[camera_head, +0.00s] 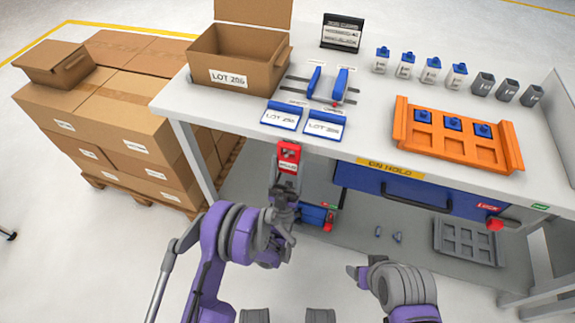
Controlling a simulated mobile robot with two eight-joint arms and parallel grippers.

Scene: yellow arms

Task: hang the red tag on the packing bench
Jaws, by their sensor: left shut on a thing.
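The red tag (289,153) is upright, with a white label on its lower part. My left gripper (286,175) is shut on it from below. In this view the tag shows just below the front edge of the packing bench (375,140); I cannot tell whether it touches the bench. The grey-white bench top holds boxes and small parts. A blue drawer front (405,191) with a yellow "ON HOLD" strip (390,168) is under its edge, right of the tag.
An open carton (237,77), two blue-edged lot cards (323,124) and an orange tray (455,140) with blue parts stand on the bench. Several cartons (120,150) are stacked on a pallet at left. A grey tray (466,240) lies below.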

